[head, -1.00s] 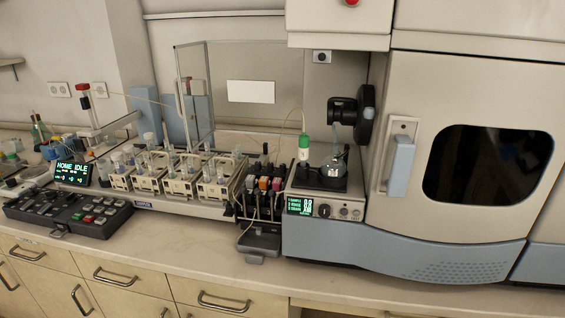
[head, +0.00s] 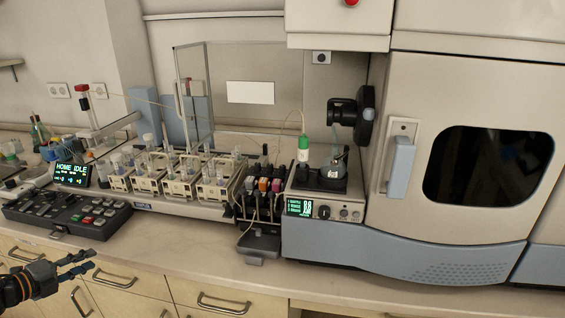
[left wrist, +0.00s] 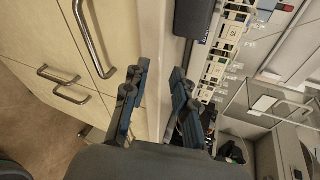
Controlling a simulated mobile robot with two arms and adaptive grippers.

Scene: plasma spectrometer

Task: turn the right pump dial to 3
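The pump unit (head: 300,224) stands on the bench at the centre right in the head view, with a lit green display (head: 299,207). A black round dial (head: 324,212) sits on its front panel, right of the display. The dial's setting is too small to read. My left gripper (head: 88,262) is at the lower left, in front of the drawers and well apart from the dial. In the left wrist view my left gripper (left wrist: 158,74) is open, with nothing seen between its fingers. My right gripper is not in view.
A black control box (head: 70,212) with buttons lies at the bench's left. A sample rack (head: 150,187) with several tubes stands between it and the pump. A small black tray (head: 258,246) juts forward before the coloured pump heads (head: 265,185). The bench's front strip (head: 190,243) is clear.

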